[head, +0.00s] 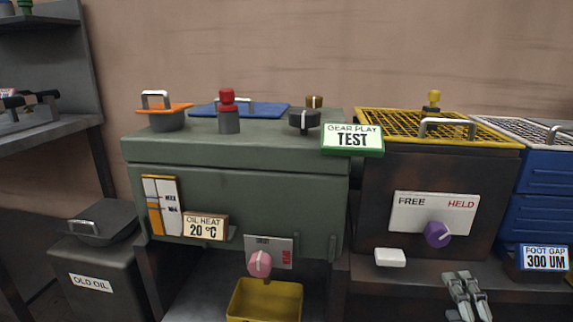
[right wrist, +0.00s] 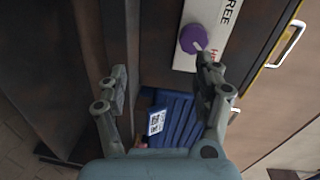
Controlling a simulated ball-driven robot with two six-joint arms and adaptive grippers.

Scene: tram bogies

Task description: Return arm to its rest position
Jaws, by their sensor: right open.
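My right gripper (head: 466,278) is at the lower right of the head view, below and in front of the FREE/HELD plate (head: 408,213) and its purple knob (head: 438,234). Its fingers are spread and nothing shows between them. In the right wrist view the open right gripper (right wrist: 163,70) has the purple knob (right wrist: 193,39) beyond its right finger, apart from it as far as I can tell. The knob's white mark leans toward HELD. My left gripper is not in view.
A green gearbox (head: 240,195) with an OIL HEAT sign (head: 205,227) and a pink knob (head: 259,264) stands left. A yellow tray (head: 265,298) sits below. A white block (head: 390,258) lies on the ledge near my right gripper. A blue unit (head: 543,217) stands right.

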